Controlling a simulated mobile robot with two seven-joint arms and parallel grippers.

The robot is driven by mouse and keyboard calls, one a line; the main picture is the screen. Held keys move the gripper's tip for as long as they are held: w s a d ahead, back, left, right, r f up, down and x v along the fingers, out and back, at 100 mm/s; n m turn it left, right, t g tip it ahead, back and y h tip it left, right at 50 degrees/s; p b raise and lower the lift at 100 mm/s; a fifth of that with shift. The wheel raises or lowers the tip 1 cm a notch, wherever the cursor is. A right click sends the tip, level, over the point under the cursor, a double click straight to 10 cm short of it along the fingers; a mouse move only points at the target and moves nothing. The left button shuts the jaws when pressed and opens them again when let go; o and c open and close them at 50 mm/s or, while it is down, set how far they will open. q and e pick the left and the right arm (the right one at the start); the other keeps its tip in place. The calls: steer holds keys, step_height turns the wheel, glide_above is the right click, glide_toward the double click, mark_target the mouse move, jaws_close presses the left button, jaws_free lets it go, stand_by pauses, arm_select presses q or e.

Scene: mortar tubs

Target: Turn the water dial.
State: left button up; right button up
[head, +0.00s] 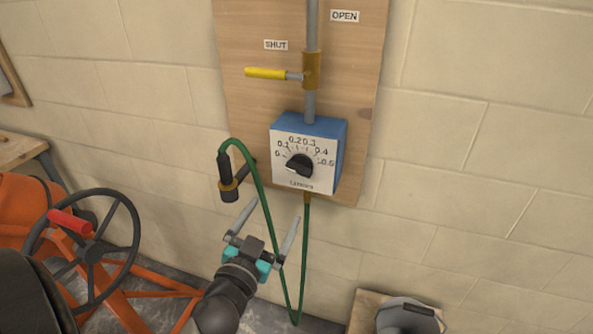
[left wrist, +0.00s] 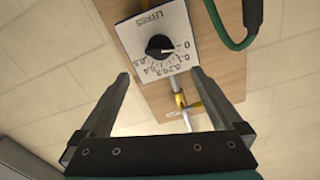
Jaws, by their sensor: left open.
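The water dial (head: 299,165) is a black knob on the white face of a blue box (head: 328,150) marked LITRES, with a scale from 0 to 0.5. The box is mounted on a wooden board. In the left wrist view the dial (left wrist: 159,47) shows a pale mark on its side facing 0. My left gripper (head: 276,209) is open and empty, below the box in the head view. In the left wrist view the dial appears beyond and between its fingertips (left wrist: 161,73), apart from them. My right gripper is not in view.
A yellow lever (head: 266,73) on the pipe above the box points toward the SHUT label (head: 276,45). A green hose (head: 304,250) loops below the box, close to my left gripper in the picture. An orange machine with a handwheel (head: 90,250) stands at left.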

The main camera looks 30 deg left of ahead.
mark_target(297, 173)
arm_select(q)
steer(key=x, duration=1.5)
steer(key=shift+w+d+p, duration=0.1)
steer(key=shift+w+p, duration=0.1)
steer(key=shift+p, duration=0.1)
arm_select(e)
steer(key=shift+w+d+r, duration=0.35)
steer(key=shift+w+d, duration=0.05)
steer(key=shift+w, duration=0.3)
arm_select(q)
steer(key=shift+c, duration=0.2)
steer(key=c, duration=1.1)
